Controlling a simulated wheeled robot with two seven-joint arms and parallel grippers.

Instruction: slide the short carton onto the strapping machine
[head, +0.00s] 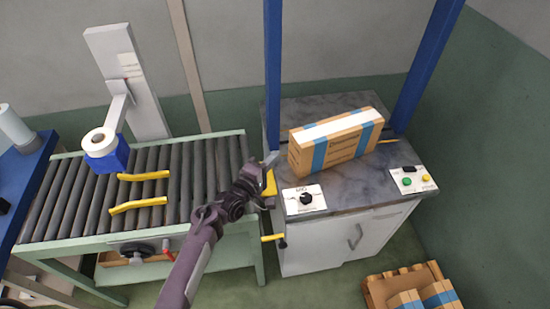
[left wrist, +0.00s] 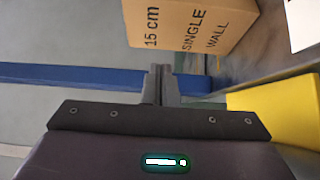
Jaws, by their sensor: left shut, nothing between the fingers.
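The short carton (head: 336,140) is a brown box with blue bands and a white top strip. It stands on the grey top of the strapping machine (head: 375,185), under the blue arch. In the left wrist view the carton (left wrist: 190,22) shows the print "15 cm single wall". My left gripper (head: 272,158) is shut and empty at the left edge of the machine top, left of the carton. In the left wrist view its fingertips (left wrist: 160,72) are just below the carton's printed face; I cannot tell whether they touch. My right gripper is not in view.
The roller conveyor (head: 130,192) with two yellow guides and a tape head stands left of the machine. Blue posts (head: 272,75) rise on both sides of the machine. Control panels (head: 304,199) sit on its front edge. A pallet with cartons (head: 425,297) lies at lower right.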

